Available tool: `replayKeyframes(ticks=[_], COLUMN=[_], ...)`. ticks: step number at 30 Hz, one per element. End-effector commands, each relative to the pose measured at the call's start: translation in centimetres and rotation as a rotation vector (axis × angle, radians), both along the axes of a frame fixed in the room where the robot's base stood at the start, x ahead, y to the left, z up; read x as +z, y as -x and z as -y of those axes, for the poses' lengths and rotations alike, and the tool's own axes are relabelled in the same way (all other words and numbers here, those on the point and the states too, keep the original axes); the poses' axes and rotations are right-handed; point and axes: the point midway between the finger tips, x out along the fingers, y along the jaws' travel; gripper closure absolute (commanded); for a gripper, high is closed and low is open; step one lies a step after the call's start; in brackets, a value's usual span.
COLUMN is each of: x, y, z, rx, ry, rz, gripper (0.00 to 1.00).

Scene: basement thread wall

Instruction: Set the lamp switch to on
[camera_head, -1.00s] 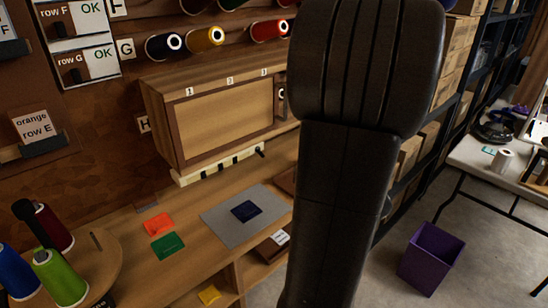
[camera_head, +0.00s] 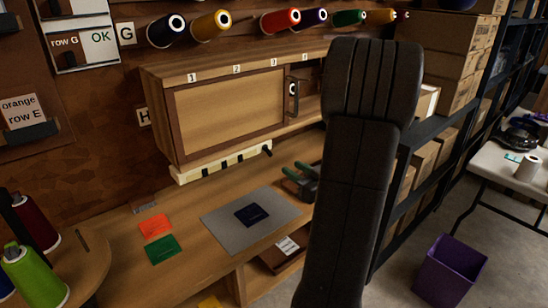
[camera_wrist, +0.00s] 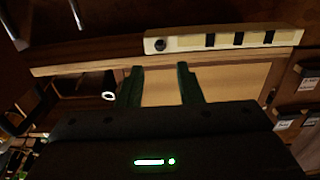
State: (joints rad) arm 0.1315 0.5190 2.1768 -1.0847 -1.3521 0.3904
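A cream strip (camera_head: 220,167) with several dark marks runs along the lower edge of the wooden cabinet. A small black knob or lever (camera_head: 266,150), which looks like the lamp switch, sticks out at its right end; I cannot read its setting. In the wrist view the strip (camera_wrist: 225,40) appears above my fingers, with the round dark knob (camera_wrist: 159,44) at its left end. My gripper (camera_head: 291,168) is over the bench, right of and below the knob. Its two green fingers (camera_wrist: 160,68) are apart with nothing between them, and do not touch the knob.
The cabinet (camera_head: 230,108) hangs just above the strip. A grey mat (camera_head: 230,235) with a dark blue patch (camera_head: 252,215) and red (camera_head: 156,225) and green (camera_head: 161,249) cards lie on the bench. Thread cones (camera_head: 35,275) stand at left. A purple bin (camera_head: 450,272) is on the floor.

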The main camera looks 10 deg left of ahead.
Motion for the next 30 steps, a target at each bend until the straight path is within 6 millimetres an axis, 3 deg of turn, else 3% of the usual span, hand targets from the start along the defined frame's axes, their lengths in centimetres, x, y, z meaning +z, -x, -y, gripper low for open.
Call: replayKeyframes(ticks=[15, 21, 30], x=[0.0, 0.0, 0.0], y=[-4.9, -5.8, -5.9], z=[-6.4, -7.5, -7.6], rx=[0.002, 0.000, -0.002], ry=[0.000, 0.000, 0.000], rz=[0.000, 0.000, -0.001], gripper=[0.67, 0.67, 0.67])
